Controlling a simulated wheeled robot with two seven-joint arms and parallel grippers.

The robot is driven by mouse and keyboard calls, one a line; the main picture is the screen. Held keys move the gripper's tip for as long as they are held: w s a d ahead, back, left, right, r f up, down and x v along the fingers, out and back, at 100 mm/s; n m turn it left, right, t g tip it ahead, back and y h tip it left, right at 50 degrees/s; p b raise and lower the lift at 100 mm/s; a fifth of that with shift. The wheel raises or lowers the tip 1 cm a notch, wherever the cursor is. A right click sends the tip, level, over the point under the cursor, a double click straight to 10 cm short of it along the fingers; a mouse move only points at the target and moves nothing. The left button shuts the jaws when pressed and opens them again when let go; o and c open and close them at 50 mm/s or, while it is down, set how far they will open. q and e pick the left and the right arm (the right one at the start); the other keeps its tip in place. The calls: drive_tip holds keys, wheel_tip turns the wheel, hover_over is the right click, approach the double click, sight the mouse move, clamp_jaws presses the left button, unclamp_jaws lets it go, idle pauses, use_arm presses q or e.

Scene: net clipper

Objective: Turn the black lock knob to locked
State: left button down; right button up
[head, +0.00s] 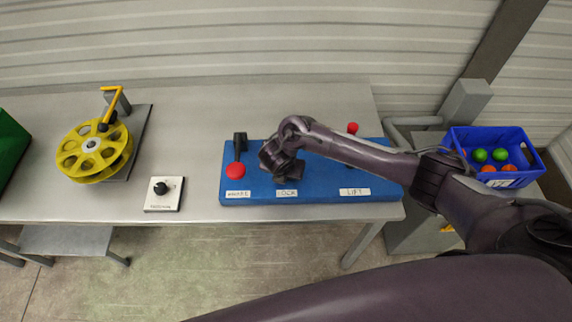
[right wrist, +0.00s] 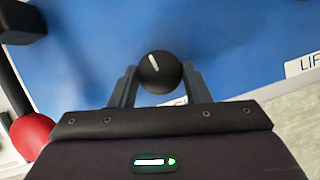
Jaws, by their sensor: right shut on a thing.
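The black lock knob (right wrist: 160,73) is a round knob with a white pointer line on the blue panel (head: 230,194). In the right wrist view the line points up and slightly left. My right gripper (head: 284,174) is over the panel just above the white LOCK label (head: 286,193). In the right wrist view its two fingers (right wrist: 160,80) are on either side of the knob, shut on it. In the head view the gripper hides the knob. My left gripper is not in view.
On the panel left of the gripper are a red ball-topped lever (head: 236,171) and a black block (head: 240,141). Another red ball (head: 353,128) stands behind my forearm. Further left are a white box with a black dial (head: 161,187) and a yellow reel (head: 94,150).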

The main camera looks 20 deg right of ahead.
drive_tip(key=shift+w+r+m+p, duration=0.1)
drive_tip(key=shift+m+p, duration=0.45)
drive_tip(key=shift+m, duration=0.15)
drive_tip(key=o, duration=1)
drive_tip(key=shift+c, duration=0.2)
drive_tip(key=p+v, duration=0.2)
drive_tip(key=v, duration=0.5)
drive_tip(key=shift+a+r+p, duration=0.25)
drive_tip(key=shift+a+p, duration=0.05)
drive_tip(key=shift+p, duration=0.1)
